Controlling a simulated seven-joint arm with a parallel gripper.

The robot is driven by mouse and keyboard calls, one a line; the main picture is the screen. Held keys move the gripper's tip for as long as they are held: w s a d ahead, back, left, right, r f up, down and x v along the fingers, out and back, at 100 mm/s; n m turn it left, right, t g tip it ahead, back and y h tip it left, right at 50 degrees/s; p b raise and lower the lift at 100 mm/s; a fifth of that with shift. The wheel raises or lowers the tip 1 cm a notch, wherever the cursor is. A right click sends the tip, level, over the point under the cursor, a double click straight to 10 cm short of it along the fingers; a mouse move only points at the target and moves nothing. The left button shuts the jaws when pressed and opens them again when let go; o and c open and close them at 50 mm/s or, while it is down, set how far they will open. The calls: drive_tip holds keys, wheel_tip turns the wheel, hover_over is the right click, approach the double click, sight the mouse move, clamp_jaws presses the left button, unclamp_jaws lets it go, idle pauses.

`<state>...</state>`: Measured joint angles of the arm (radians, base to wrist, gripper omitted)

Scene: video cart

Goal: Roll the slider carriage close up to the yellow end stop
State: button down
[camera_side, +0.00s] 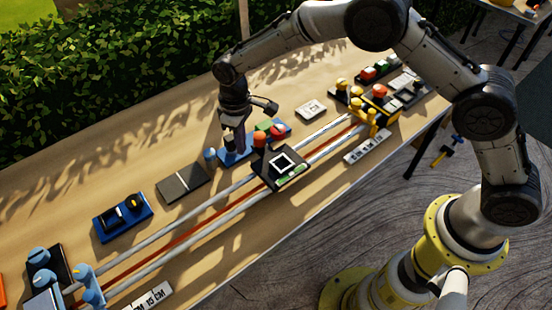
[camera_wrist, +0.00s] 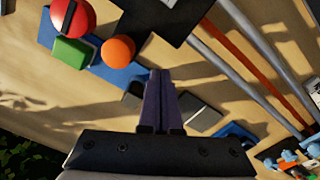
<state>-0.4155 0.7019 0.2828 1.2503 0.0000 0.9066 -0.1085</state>
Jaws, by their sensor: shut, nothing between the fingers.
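The slider carriage (camera_side: 292,178) is a black plate with a white-framed square on top. It sits on two silver rails, right of the middle of their length. Its dark plate (camera_wrist: 166,18) shows at the top of the wrist view. The yellow end stop (camera_side: 372,116) stands at the rails' far right end, with a clear stretch of rail between it and the carriage. My gripper (camera_side: 236,154) is shut and empty, low over the blue tray behind and left of the carriage. Its fingers (camera_wrist: 160,102) are pressed together in the wrist view, apart from the carriage.
The blue tray (camera_wrist: 133,73) holds a red ball (camera_wrist: 76,18) and a green block (camera_wrist: 70,52); an orange ball (camera_wrist: 118,50) is by the carriage. A grey plate (camera_side: 183,182) and a blue box (camera_side: 122,216) lie behind the rails. Light-blue posts (camera_side: 89,284) stand at the left end.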

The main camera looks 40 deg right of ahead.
sight(262, 134)
drive_tip(key=shift+d, duration=0.1)
idle(0.3)
drive_tip(key=shift+d, duration=0.35)
drive_tip(key=shift+d, duration=0.35)
drive_tip(key=shift+d, duration=0.35)
drive_tip(key=shift+d, duration=0.3)
drive_tip(key=shift+d, duration=0.75)
drive_tip(key=shift+d, duration=0.65)
drive_tip(key=shift+d, duration=0.35)
drive_tip(key=shift+d, duration=0.3)
